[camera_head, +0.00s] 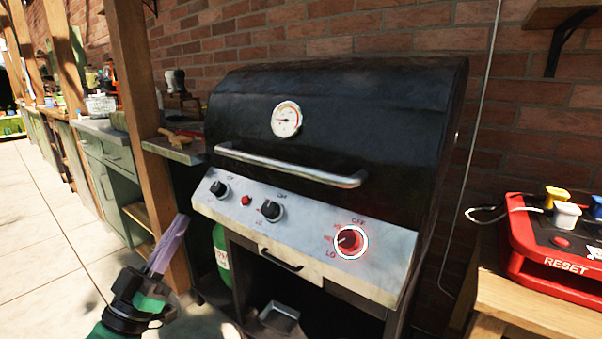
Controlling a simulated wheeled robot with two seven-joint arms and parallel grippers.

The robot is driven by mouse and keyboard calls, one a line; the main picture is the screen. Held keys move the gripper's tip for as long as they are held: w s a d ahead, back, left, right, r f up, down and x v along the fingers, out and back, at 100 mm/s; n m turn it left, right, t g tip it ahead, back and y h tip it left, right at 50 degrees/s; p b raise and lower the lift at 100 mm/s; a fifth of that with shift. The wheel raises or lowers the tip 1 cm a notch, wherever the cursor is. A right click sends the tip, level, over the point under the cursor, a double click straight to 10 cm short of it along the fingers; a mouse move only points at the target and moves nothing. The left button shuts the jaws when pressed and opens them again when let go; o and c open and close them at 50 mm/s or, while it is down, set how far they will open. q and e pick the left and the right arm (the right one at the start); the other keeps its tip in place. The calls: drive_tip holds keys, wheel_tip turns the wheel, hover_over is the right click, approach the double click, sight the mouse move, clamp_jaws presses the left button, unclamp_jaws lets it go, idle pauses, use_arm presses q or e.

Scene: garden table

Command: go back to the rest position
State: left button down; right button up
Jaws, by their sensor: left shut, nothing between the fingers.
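My left gripper (166,246) is at the lower left, in front of the wooden post and left of the grill. Its fingers are shut with nothing between them and point up and to the right. It is apart from the grill and touches nothing that I can see. My right gripper is not in the view. The black grill (340,110) stands in the middle with its lid closed. Its right knob (350,241) is lit red with a bright ring around it. The left knob (218,188) and middle knob (271,210) are dark.
A wooden post (146,120) stands just behind my left gripper. A green gas bottle (221,255) is under the grill. A red box marked RESET (560,262) sits on a wooden table (535,310) at the right. Paved floor (50,240) is clear at the left.

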use_arm(q)
wheel_tip(320, 180, down, 30)
drive_tip(key=s+n+g+y, duration=0.2)
drive_tip(key=n+g+y, duration=0.1)
drive_tip(key=g+y, duration=0.7)
drive_tip(key=s+f+g+y+p, duration=0.2)
drive_tip(key=s+f+g+p, duration=0.85)
drive_tip(key=s+f, duration=0.85)
drive_tip(key=s+a+r+p, duration=0.1)
drive_tip(key=s+a+p, duration=0.1)
drive_tip(key=s+p, duration=0.6)
drive_tip(key=s+a+r+m+g+p, duration=0.1)
drive_tip(key=s+a+p, duration=0.2)
drive_tip(key=s+p, duration=0.6)
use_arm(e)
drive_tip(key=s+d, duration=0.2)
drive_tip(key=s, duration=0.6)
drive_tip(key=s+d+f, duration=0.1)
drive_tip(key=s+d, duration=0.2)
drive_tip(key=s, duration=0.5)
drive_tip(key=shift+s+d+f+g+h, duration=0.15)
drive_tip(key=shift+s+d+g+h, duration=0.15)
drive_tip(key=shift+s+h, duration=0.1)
